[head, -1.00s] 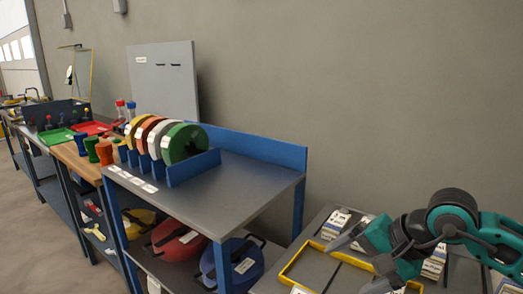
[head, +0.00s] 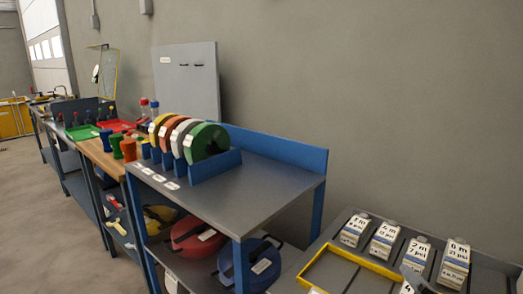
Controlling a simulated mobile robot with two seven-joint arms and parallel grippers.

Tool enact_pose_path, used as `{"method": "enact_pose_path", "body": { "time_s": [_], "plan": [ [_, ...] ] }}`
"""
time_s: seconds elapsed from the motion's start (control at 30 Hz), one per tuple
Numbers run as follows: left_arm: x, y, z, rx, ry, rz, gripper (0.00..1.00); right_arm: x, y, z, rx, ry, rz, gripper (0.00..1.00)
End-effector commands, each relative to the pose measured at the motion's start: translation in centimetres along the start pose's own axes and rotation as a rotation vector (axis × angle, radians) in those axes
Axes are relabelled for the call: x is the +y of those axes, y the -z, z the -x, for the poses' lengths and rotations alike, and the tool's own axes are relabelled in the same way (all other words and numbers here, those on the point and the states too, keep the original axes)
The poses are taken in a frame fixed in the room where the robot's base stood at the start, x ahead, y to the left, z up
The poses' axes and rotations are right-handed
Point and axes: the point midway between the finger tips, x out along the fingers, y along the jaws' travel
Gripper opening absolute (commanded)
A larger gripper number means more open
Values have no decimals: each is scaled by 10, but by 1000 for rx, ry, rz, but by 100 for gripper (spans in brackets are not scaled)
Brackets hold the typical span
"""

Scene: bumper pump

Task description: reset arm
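My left gripper and arm are not in view.
Several white labelled cartons (head: 455,262) stand in a row on the right table. A blue-framed bench (head: 265,178) at the centre holds a rack of coloured discs (head: 207,142), with round coloured cases (head: 197,236) below. More workbenches run left along the wall; open floor (head: 45,220) lies at left.

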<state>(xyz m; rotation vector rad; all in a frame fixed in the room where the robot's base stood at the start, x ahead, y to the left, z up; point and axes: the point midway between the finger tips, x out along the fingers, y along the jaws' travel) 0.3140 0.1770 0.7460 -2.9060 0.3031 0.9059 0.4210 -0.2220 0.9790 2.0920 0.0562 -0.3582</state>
Motion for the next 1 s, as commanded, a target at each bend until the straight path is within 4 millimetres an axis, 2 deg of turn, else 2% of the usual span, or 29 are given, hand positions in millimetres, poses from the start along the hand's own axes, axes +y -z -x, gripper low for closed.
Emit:
{"method": "enact_pose_path", "body": {
  "time_s": [0.03, 0.1, 0.2, 0.4, 0.57, 0.6, 1.0],
  "plan": [
    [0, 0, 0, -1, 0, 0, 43, -24, -21, 10, -95, 96, -119, 92],
    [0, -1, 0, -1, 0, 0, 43, -50, -42, 24, -212, 206, -253, 92],
    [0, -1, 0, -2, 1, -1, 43, -82, -63, 46, -352, 329, -398, 92],
    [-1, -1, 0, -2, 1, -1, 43, -130, -87, 93, -587, 522, -606, 92],
    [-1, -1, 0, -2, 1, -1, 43, -159, -96, 134, -760, 651, -732, 92],
    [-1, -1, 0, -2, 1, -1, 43, -164, -98, 137, -777, 665, -750, 92],
    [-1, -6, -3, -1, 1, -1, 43, -197, -100, 84, -559, 577, -787, 92]
  ]
}}
